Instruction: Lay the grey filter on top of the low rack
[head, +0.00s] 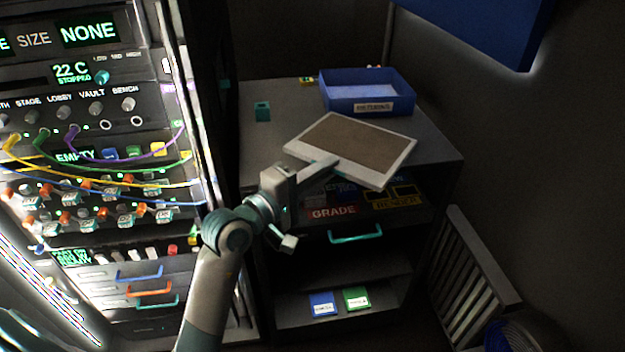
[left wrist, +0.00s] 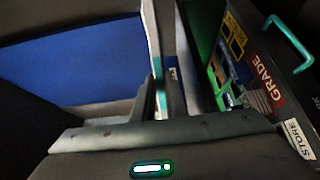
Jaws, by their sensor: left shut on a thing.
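The filter (head: 350,146) is a flat panel with a pale grey frame and a brownish-grey face. In the head view it is over the front part of the low rack's dark top (head: 284,125), with its near edge out past the rack's front edge. It looks tilted; I cannot tell whether it touches the top. My left gripper (head: 327,166) is shut on the filter's near left edge. In the left wrist view the fingers (left wrist: 167,92) close on a pale frame edge beside a blue face (left wrist: 75,65), apparently the filter's other side. My right gripper is not in view.
A blue labelled bin (head: 368,92) stands at the back right of the rack top, and a small teal block (head: 262,111) at the left. A teal drawer handle (head: 356,234) juts from the front. A cabled panel (head: 90,150) stands left; a slatted grille (head: 468,275) leans right.

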